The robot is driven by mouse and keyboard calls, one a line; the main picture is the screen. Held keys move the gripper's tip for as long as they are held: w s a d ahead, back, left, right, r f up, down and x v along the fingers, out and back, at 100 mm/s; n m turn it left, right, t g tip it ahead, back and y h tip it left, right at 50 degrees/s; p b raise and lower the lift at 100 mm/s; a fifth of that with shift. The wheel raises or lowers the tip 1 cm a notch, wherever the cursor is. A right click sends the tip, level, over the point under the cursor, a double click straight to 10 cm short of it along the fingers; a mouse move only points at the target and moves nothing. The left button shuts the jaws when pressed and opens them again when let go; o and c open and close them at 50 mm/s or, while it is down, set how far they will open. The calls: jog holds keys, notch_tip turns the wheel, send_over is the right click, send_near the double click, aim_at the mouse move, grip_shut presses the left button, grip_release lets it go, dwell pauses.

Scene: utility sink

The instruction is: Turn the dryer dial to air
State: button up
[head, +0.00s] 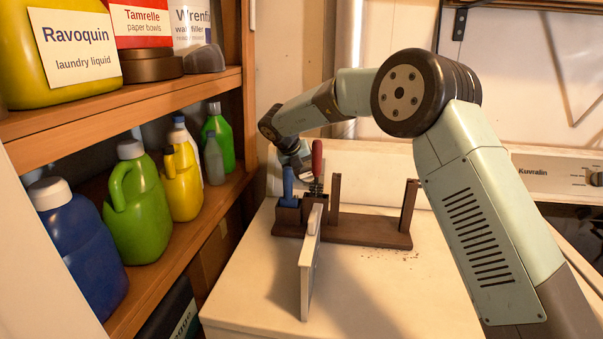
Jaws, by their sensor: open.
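A white control panel (550,172) lettered "Kuvralin" stands at the right, behind my arm. A round dial (596,178) shows at its right end, by the picture's edge; its setting marks are too small to read. My arm reaches away to the left, and my gripper (298,166) is far from this dial, at the back left above a dark wooden rack. The gripper is small and partly hidden by the tools there. It is open, and I see nothing held in it.
The rack (370,229) holds a blue-handled tool (288,187) and a red-handled tool (317,160), close to my gripper. An upright pale board (309,263) stands before it. Shelves (160,270) with several bottles line the left. The white top (400,300) is otherwise mostly clear.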

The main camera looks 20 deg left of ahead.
jog(key=shift+w+d+f, duration=0.15)
jog(key=shift+w+f, duration=0.1)
jog(key=shift+f, duration=0.2)
jog(key=c, duration=1.1)
jog(key=shift+o, duration=0.2)
jog(key=shift+s+a+f+n+t+h, duration=0.15)
jog(key=shift+n+t+h, duration=0.2)
jog(key=shift+n+h, duration=0.3)
jog(key=shift+a+r+n+t+h, duration=0.1)
jog(key=shift+n+t+h, duration=0.25)
jog(key=shift+n+h, duration=0.25)
jog(key=o, duration=1.1)
jog(key=shift+c, duration=0.2)
